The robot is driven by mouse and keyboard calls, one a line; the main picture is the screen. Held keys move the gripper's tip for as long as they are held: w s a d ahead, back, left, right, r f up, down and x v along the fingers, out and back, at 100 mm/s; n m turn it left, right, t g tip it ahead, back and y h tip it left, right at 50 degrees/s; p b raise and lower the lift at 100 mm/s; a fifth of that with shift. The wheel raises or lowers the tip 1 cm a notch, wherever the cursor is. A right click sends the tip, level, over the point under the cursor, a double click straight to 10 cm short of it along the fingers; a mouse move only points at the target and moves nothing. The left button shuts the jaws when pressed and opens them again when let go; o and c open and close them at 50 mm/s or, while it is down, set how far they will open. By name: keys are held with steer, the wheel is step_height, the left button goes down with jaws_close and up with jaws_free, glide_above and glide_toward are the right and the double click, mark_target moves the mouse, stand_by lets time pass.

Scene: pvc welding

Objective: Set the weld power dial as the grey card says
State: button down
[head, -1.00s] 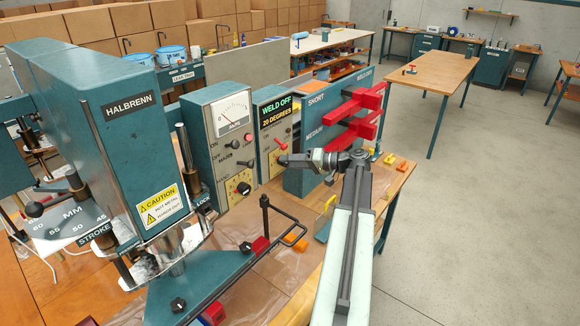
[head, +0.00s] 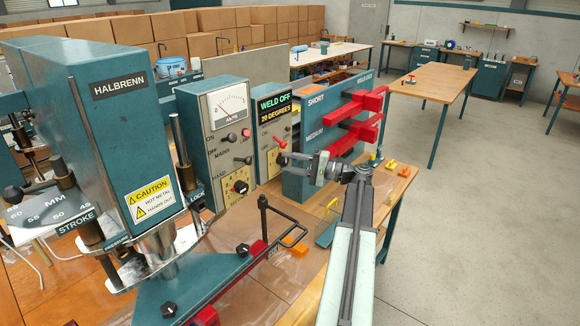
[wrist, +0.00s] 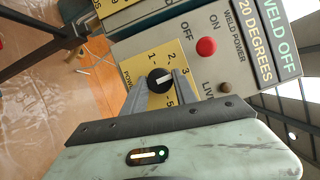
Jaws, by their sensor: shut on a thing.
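The weld power dial (wrist: 159,80) is a black knob with a white mark on a yellow plate (wrist: 137,68) with numbers. In the wrist view its mark points toward the right of the picture, around or just past 3; the scale there is partly hidden by a finger. My gripper (wrist: 160,84) is shut on the knob, one finger on each side. In the head view my gripper (head: 290,157) reaches the front of the teal control box (head: 273,98), hiding the dial. The box's display (head: 274,107) reads WELD OFF, 20 DEGREES. I cannot make out a grey card.
A mains box with a meter (head: 229,107) stands left. A rack with red bars (head: 357,118) stands close behind my gripper. The press (head: 122,130) is at left.

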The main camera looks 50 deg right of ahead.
stand_by(0.4)
steer(key=c, duration=1)
jaws_free()
steer(key=shift+m, duration=0.3)
steer(key=shift+o, duration=0.2)
steer(key=v, duration=0.8)
steer(key=shift+b, duration=0.4)
steer(key=shift+f, duration=0.15)
